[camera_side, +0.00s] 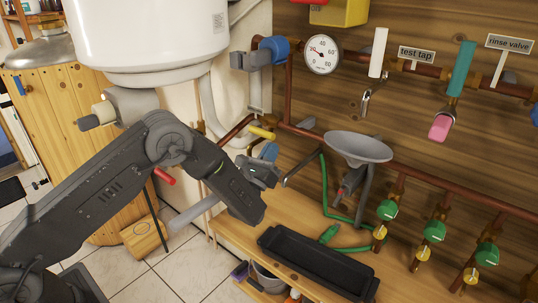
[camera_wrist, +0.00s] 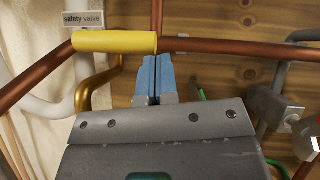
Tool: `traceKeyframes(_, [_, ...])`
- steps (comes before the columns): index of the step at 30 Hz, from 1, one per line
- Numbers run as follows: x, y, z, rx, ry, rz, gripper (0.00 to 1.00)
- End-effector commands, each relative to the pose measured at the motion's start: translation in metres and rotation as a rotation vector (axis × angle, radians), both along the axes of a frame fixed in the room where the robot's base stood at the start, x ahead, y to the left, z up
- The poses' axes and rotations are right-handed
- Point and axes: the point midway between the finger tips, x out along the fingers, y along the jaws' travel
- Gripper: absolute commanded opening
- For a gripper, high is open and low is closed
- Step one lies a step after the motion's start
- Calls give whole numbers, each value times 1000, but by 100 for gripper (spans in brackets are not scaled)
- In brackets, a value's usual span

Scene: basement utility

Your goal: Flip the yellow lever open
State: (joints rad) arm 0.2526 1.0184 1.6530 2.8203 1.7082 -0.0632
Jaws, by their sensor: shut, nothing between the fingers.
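The yellow lever (camera_wrist: 115,42) lies nearly level across the upper left of the wrist view, below a small "safety valve" sign (camera_wrist: 83,19). My gripper (camera_side: 268,151) in the side view is just below the lever. The valve body behind the lever is mostly hidden.
A copper pipe (camera_wrist: 240,46) runs right from near the lever's end. A steel funnel (camera_side: 358,147) stands to the right. A black tray (camera_side: 316,264) lies on the wooden bench (camera_side: 247,236). A white tank (camera_side: 148,35) hangs above my arm. A pressure gauge (camera_side: 321,54) is on the wall.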

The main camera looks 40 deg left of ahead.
Motion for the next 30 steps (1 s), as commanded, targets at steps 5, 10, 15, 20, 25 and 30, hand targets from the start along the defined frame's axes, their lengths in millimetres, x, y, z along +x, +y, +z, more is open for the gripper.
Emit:
traceKeyframes(5, [0,0,0,-4,0,0,0])
traceKeyframes(10, [0,-2,2,-54,0,-1,0])
traceKeyframes(15, [0,-2,5,-118,-1,-1,0])
traceKeyframes(20, [0,-3,7,-173,-1,-1,0])
traceKeyframes(25, [0,-5,13,-300,-1,-2,0])
traceKeyframes(30, [0,-7,25,-539,-6,-3,0])
